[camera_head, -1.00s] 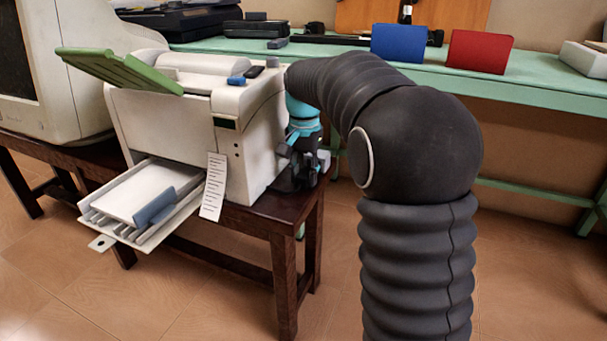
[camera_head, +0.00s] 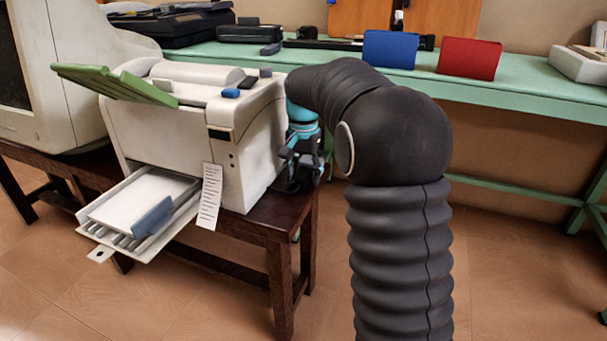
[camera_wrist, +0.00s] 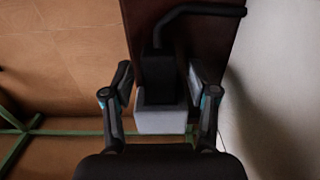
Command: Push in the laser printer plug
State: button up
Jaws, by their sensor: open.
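The laser printer (camera_head: 210,130) stands on a dark wooden table, its paper tray pulled out at the front left. My gripper (camera_head: 300,158) is at the printer's right side, partly hidden by my arm in the head view. In the wrist view, a black plug (camera_wrist: 158,82) with a bent cable (camera_wrist: 195,12) sits against a light grey block (camera_wrist: 161,120). My gripper (camera_wrist: 160,78) is open, with one finger on each side of the plug and visible gaps on both sides. I cannot tell how deep the plug sits in the block.
The dark wooden table (camera_head: 280,221) ends just right of the printer. A green bench (camera_head: 520,88) behind carries a blue panel (camera_head: 389,49) and a red panel (camera_head: 469,58). A large beige monitor (camera_head: 75,85) stands left. The floor at right is open.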

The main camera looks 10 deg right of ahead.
aim_at(305, 179)
jog(key=shift+r, duration=0.1)
notch_tip(305, 179, up, 12)
dwell(0.5)
jog(key=f+n, duration=0.1)
jog(key=f, duration=0.1)
jog(key=w+f+n, duration=0.1)
jog(key=f, duration=0.1)
jog(key=shift+w+f+t, duration=0.15)
jog(key=shift+f+t, duration=0.15)
jog(key=s, duration=0.1)
jog(key=s+f+n, duration=0.1)
jog(key=s, duration=0.1)
jog(key=s+f+n, duration=0.1)
jog(key=shift+s+a+t+p, duration=0.1)
jog(key=shift+s+t+p, duration=0.05)
jog(key=shift+t+p, duration=0.15)
jog(key=s+a+r+n+t+p, duration=0.1)
jog(key=s+r+n+t+p, duration=0.1)
jog(key=s, duration=2.8)
jog(key=shift+a+r+n+t+p, duration=0.25)
jog(key=shift+n+t+p, duration=0.35)
jog(key=shift+t+p, duration=0.95)
